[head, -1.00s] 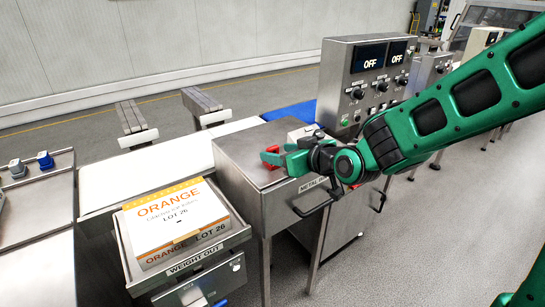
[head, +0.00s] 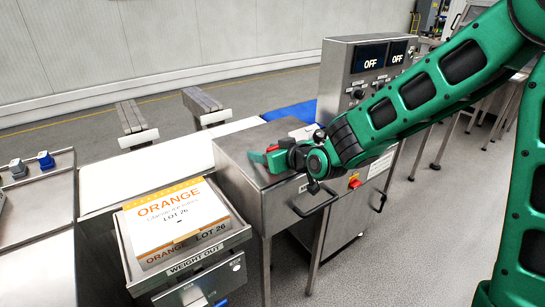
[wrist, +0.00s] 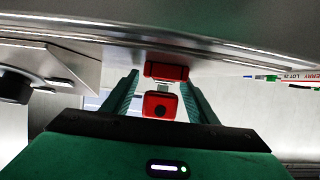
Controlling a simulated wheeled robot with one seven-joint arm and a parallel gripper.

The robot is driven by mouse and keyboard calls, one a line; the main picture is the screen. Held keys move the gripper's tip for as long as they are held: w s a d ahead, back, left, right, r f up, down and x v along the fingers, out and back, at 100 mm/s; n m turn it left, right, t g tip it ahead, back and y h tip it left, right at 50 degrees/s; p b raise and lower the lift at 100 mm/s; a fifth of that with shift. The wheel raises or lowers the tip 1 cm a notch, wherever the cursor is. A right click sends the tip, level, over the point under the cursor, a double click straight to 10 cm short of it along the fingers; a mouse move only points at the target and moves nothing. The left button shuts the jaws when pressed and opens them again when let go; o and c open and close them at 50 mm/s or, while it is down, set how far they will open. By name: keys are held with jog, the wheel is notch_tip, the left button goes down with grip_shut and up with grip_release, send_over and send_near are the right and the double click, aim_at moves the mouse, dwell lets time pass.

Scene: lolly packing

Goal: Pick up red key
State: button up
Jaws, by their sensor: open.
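The red key (wrist: 160,106) shows between my two green fingers in the wrist view as a red block with a dark round spot. A second red block (wrist: 166,71) lies just beyond it, with a short pale piece between them; I cannot tell if the two are one part. My gripper (wrist: 161,84) is open, with a finger on each side of the red pieces and small gaps visible. In the head view, my gripper (head: 271,158) is over the steel cabinet top (head: 240,152), and a bit of red (head: 272,149) shows behind it, mostly hidden.
A control panel (head: 343,75) with screens reading OFF stands behind the cabinet. An ORANGE box (head: 181,215) sits on the weighing tray at left. The white belt is clear.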

jog(key=c, duration=1.1)
